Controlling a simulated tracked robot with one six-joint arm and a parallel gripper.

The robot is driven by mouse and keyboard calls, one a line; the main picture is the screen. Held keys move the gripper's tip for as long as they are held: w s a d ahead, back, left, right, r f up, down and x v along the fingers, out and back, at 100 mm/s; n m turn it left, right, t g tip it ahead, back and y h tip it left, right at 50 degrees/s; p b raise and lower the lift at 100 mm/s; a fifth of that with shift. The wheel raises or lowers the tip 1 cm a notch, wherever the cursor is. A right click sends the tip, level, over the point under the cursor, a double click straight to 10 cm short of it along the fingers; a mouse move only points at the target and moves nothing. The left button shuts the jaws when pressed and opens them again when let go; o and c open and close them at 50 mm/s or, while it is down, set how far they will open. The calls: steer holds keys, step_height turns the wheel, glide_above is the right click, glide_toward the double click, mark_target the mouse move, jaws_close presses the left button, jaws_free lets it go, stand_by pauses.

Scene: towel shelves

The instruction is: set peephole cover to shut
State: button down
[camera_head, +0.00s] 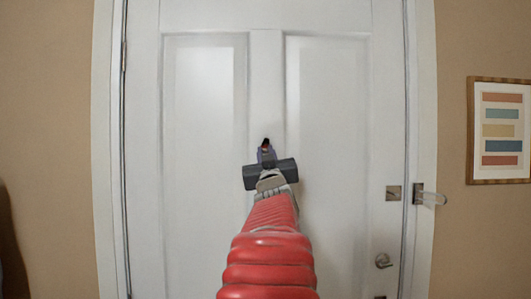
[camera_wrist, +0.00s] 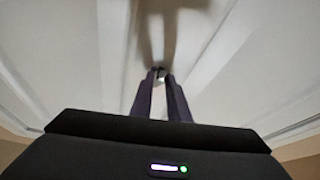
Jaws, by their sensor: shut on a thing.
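The white door (camera_head: 325,130) fills the middle of the head view. My gripper (camera_head: 266,150) reaches up to the door's centre strip between two raised panels. In the wrist view, the two dark fingers of my gripper (camera_wrist: 160,74) converge against the door and are shut on the peephole cover (camera_wrist: 161,79). Only a small bright bit of the cover shows between the fingertips. The peephole itself is hidden, and I cannot tell how far the cover is turned.
A door handle knob (camera_head: 383,260) sits low at the right, below a square latch plate (camera_head: 393,192). A framed striped picture (camera_head: 500,131) hangs on the beige wall. The door face around the gripper is clear.

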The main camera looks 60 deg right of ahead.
steer(key=shift+r, duration=0.2)
steer(key=c, duration=2)
jaws_free()
steer(key=shift+o, duration=1.2)
steer(key=shift+f, duration=0.1)
